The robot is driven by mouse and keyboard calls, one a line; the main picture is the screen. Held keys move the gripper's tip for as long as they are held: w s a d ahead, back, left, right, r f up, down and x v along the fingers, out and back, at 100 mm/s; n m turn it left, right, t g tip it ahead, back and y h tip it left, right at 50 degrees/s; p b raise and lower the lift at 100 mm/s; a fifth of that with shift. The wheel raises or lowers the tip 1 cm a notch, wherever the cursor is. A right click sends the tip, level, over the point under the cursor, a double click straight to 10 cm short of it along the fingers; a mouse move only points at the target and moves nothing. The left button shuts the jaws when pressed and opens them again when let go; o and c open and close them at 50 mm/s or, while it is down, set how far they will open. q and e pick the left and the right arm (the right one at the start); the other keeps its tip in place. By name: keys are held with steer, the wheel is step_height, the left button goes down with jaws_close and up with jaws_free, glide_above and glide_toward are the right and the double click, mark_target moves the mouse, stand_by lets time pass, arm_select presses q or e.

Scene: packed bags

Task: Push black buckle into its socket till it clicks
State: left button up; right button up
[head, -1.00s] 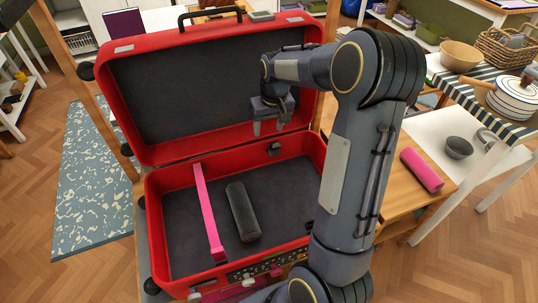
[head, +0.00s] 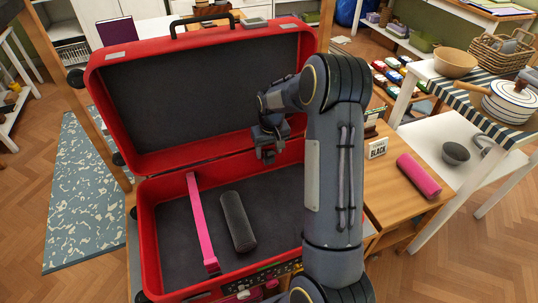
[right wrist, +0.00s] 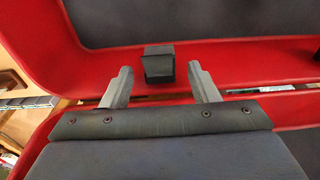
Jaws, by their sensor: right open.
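A small black block (right wrist: 158,64), seemingly the black buckle or its socket, sits on the red rim in the right wrist view; I cannot tell which of the two it is. My right gripper (right wrist: 160,76) is open, its two fingers spread either side of the block, which lies just beyond the fingertips. In the head view my right gripper (head: 268,152) is down at the hinge side of the open red suitcase (head: 149,163) and hides the block. My left gripper is out of view.
In the suitcase lie a pink strap (head: 197,215) and a dark grey roll (head: 238,222). A pink roll (head: 418,176) and a sign reading BLACK (head: 377,148) are on the wooden table to the right. The raised lid (head: 210,95) stands behind my gripper.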

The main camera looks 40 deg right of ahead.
steer(key=shift+c, duration=0.2)
steer(key=c, duration=1)
